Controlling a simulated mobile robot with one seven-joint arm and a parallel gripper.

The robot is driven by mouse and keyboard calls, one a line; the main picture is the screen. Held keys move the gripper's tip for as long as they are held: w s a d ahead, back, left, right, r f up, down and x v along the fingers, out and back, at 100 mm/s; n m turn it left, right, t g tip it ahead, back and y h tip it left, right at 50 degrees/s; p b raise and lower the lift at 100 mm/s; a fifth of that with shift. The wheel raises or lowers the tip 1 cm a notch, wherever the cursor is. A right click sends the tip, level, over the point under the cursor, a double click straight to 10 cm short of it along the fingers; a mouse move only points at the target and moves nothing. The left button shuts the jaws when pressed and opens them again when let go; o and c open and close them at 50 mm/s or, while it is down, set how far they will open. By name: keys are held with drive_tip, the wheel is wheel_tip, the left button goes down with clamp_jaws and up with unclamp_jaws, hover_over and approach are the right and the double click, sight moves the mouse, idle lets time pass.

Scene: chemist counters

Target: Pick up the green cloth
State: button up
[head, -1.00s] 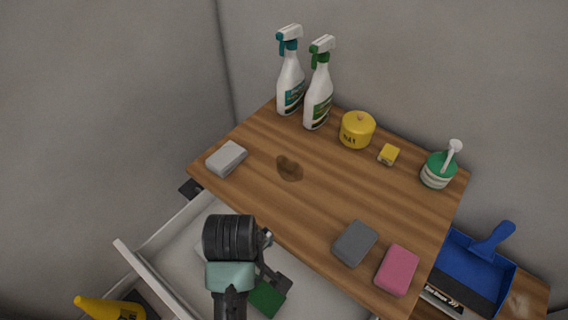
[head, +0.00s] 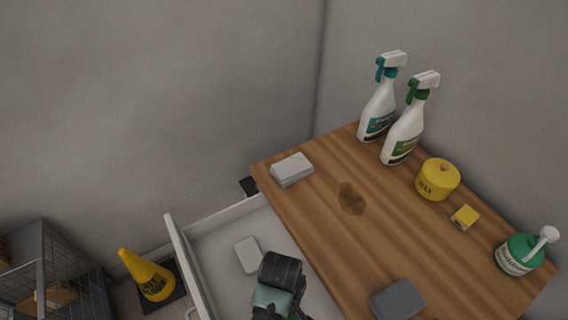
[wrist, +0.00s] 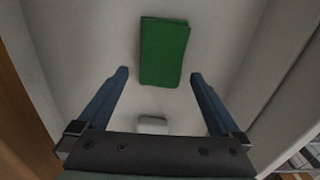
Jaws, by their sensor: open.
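The green cloth (wrist: 164,52) is a folded rectangle lying on the white floor of the open drawer (head: 205,245). It shows in the wrist view beyond my fingertips, and is not visible in the head view now. My gripper (wrist: 159,76) is open and empty, its two blue fingers spread apart, pointing at the cloth without touching it. In the head view my wrist is over the drawer at the bottom, and the fingers are hidden.
A pale block (head: 248,255) lies in the same drawer, also visible between my fingers in the wrist view (wrist: 153,123). The wooden top (head: 325,235) overhangs beside it, holding spray bottles (head: 404,130), a yellow tin (head: 437,180) and sponges. A yellow cone (head: 147,275) stands left of the drawer.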

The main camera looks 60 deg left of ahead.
wheel_tip(320, 180, down, 4)
drive_tip(key=shift+r, duration=0.1)
drive_tip(key=c, duration=1.1)
